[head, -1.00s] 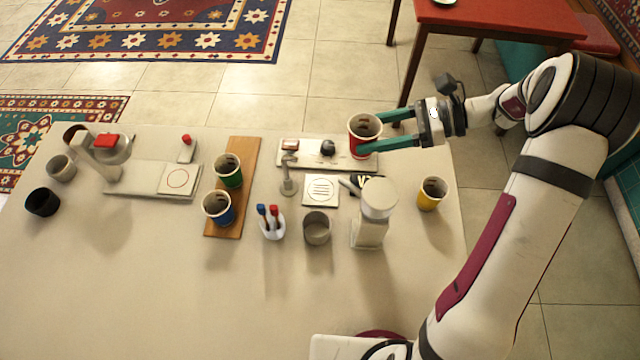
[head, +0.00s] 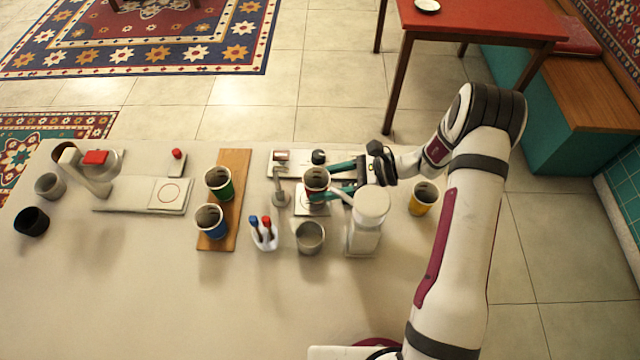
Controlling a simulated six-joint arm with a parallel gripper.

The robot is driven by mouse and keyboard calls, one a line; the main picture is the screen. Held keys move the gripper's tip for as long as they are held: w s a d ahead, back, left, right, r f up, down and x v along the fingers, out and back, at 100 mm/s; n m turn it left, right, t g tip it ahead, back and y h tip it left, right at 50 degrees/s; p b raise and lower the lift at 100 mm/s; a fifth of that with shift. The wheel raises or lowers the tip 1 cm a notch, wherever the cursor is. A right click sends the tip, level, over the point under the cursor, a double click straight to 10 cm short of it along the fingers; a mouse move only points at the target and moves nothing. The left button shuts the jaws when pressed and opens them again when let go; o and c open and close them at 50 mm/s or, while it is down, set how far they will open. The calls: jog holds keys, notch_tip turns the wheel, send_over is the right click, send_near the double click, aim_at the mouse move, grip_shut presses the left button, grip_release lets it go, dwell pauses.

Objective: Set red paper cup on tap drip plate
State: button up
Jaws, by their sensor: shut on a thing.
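The red paper cup (head: 316,181) is upright between the green fingers of my gripper (head: 330,181), which is shut on it. The cup appears over the square white drip plate with dark slots (head: 305,208), beside the grey tap (head: 281,190). The cup and fingers cover most of the plate. I cannot tell whether the cup's base touches it.
A white grinder-like machine (head: 368,217) stands close by at the front right of the cup. A yellow cup (head: 423,199) is further right. A grey cup (head: 310,238) and marker holder (head: 263,234) stand in front. Green (head: 219,183) and blue (head: 211,222) cups stand on a wooden board.

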jog(key=shift+a+f, duration=0.35)
jog(key=shift+a, duration=0.05)
jog(key=shift+f, duration=0.25)
jog(key=o, duration=0.8)
jog(key=shift+f, duration=0.15)
jog(key=shift+d+r, duration=0.25)
jog(key=v, duration=1.1)
jog(key=shift+d+r, duration=0.15)
jog(key=shift+d, duration=0.1)
